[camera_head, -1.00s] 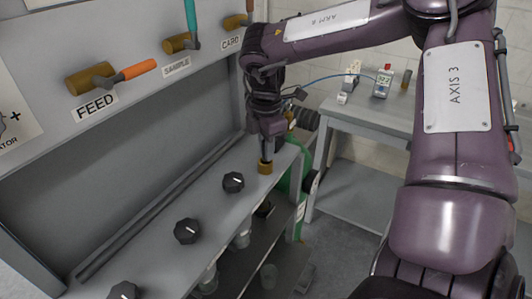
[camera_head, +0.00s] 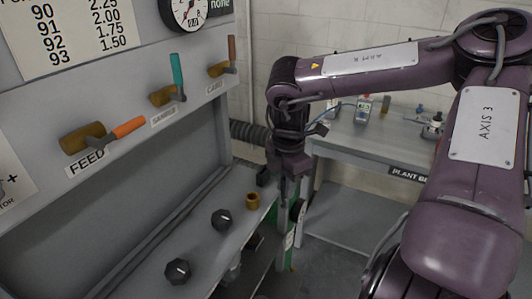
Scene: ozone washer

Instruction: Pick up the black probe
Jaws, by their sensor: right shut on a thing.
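My right gripper (camera_head: 288,168) hangs downward at the far end of the grey ledge, just right of a brass holder (camera_head: 252,201). It is shut on a slim dark thing, taken to be the black probe (camera_head: 283,190), which points down below the jaws. The probe is small and dark here, so its full shape is not clear. It is apart from the brass holder, which stands upright on the ledge with nothing seen in it. My left gripper is out of view.
Black knobs (camera_head: 222,219) line the grey ledge (camera_head: 205,246). A small black block (camera_head: 262,176) sits near the gripper. A grey bench (camera_head: 367,146) with small items stands behind, right.

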